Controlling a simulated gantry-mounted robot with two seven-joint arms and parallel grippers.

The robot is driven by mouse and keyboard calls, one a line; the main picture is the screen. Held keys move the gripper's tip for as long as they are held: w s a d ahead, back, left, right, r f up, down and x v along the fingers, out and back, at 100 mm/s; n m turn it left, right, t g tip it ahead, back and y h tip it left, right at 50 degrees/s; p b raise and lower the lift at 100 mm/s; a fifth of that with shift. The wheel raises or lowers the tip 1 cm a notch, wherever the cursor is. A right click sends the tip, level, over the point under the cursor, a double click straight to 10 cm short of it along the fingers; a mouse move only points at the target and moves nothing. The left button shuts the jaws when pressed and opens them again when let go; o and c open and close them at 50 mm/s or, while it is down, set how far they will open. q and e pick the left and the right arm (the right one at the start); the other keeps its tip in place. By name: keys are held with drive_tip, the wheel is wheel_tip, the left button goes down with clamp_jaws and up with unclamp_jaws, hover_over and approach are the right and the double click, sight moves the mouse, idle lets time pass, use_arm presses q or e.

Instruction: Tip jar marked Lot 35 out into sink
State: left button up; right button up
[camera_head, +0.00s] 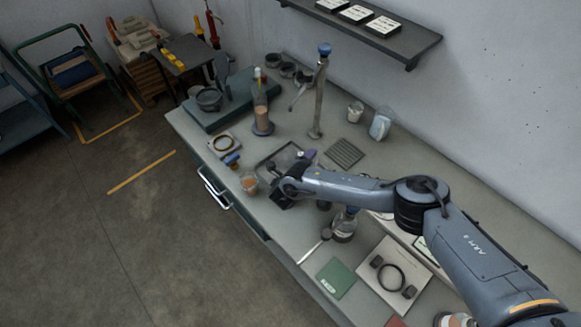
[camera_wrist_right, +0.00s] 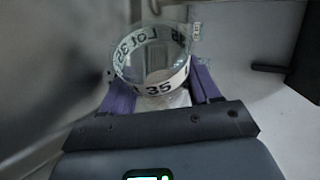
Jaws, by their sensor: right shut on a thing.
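The clear jar marked Lot 35 (camera_wrist_right: 158,88) sits between the two purple fingers of my right gripper (camera_wrist_right: 160,95) in the right wrist view. The gripper is shut on it; its white label band and open mouth show. In the head view my right gripper (camera_head: 280,193) is low over the counter, beside the front of the grey sink (camera_head: 272,158). A small jar with orange-brown contents (camera_head: 249,183) shows just left of it; I cannot tell there whether this is the held jar. My left gripper is not in view.
A tall tap (camera_head: 319,95) stands behind the sink, near a ridged drain mat (camera_head: 344,153). A flask (camera_head: 344,225) and a green book (camera_head: 336,278) lie under or near my right arm. A cylinder with brown contents (camera_head: 262,115) stands at the back left.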

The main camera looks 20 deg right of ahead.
drive_tip(key=shift+w+r, duration=0.1)
drive_tip(key=shift+w, duration=0.1)
drive_tip(key=shift+s, duration=0.15)
drive_tip(key=shift+r, duration=0.1)
drive_tip(key=shift+a, duration=0.1)
